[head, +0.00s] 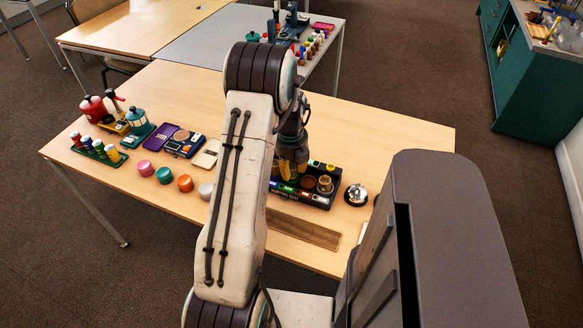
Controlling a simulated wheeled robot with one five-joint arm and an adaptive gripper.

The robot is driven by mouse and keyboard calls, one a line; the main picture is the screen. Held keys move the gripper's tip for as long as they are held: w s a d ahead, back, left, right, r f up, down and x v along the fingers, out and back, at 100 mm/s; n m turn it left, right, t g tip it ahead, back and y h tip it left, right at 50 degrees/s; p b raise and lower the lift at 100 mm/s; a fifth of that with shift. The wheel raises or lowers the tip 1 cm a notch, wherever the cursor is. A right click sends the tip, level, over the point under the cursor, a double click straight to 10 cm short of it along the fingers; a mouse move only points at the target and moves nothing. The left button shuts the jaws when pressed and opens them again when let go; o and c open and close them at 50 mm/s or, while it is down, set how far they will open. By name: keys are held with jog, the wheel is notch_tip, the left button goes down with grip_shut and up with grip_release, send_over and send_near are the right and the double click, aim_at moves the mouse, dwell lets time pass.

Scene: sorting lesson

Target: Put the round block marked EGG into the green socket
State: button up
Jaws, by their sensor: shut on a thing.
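My gripper (291,172) points down over the left part of the black socket tray (336,196), behind my arm. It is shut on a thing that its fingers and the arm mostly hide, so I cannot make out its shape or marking. The tray has round sockets and small coloured labels along its front; a green label (286,188) shows just below my gripper. I cannot tell whether the held thing touches the tray. Pink (147,168), green (164,175), orange (185,183) and pale (206,190) round blocks stand in a row left of my arm; no marking is readable.
A silver bell (356,195) stands right of the tray. A wooden strip (304,229) lies in front. Left are a red pot (94,109), a teal lantern (137,121), a peg rack (97,150) and a purple case (160,136). The table's right end is clear.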

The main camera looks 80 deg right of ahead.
jog(key=shift+f+b, duration=0.5)
jog(key=shift+f, duration=0.1)
jog(key=o, duration=0.5)
jog(key=shift+o, duration=0.2)
jog(key=shift+r, duration=0.1)
jog(key=shift+a+r+p, duration=0.2)
jog(key=shift+r+p, duration=1.6)
jog(key=shift+r, duration=0.95)
jog(key=shift+a+r+p, duration=0.2)
jog(key=shift+r+p, duration=1.55)
jog(key=shift+r, duration=0.95)
jog(key=shift+r, duration=0.15)
notch_tip(320, 180, up, 6)
jog(key=p, duration=0.4)
send_over(291, 168)
jog(key=shift+f, duration=0.2)
